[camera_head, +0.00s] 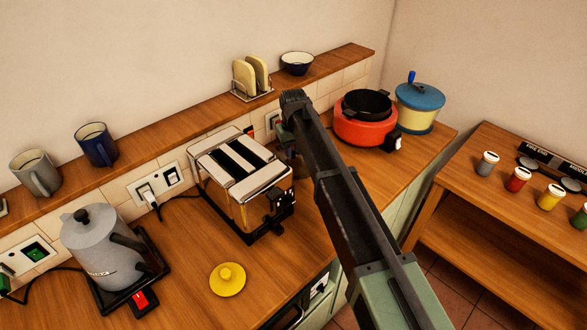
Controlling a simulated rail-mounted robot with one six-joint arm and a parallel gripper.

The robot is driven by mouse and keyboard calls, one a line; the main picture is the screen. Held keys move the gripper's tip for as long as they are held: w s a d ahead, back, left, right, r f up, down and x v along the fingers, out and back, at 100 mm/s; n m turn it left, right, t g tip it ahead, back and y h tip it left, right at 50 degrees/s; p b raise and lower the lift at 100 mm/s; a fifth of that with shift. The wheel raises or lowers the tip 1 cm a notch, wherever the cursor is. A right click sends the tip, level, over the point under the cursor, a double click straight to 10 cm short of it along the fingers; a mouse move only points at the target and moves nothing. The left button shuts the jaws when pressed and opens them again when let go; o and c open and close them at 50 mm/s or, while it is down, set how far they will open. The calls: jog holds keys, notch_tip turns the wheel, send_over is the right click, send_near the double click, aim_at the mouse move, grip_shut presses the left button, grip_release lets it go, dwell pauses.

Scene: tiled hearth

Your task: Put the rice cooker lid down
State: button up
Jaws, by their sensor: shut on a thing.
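The rice cooker appears to be the round orange-red pot (353,129) at the back of the counter. Its top is open, with a black inner bowl (367,103) showing. My arm runs from the lower right up to the middle of the picture. A small yellow lid with a knob (228,279) lies flat on the counter at the front. A blue lid (421,96) sits on a cream-yellow pot (415,121) right of the cooker. I cannot tell which lid belongs to the cooker.
A chrome toaster (240,178) stands left of my arm, and a grey kettle (95,245) farther left. The shelf holds mugs (96,145), a toast rack (251,78) and a bowl (297,63). A side table (480,200) holds small jars. Bare counter surrounds the yellow lid.

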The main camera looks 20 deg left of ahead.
aim_at(293, 158)
notch_tip(293, 158, down, 5)
jog(key=b, duration=0.4)
jog(key=shift+r, duration=0.55)
grip_shut()
jog(key=shift+f, duration=0.25)
jog(key=o, duration=0.9)
grip_release()
jog(key=shift+r, duration=0.1)
notch_tip(293, 158, up, 13)
jog(key=p, duration=1.2)
jog(key=shift+p, duration=0.35)
jog(key=shift+f, duration=0.35)
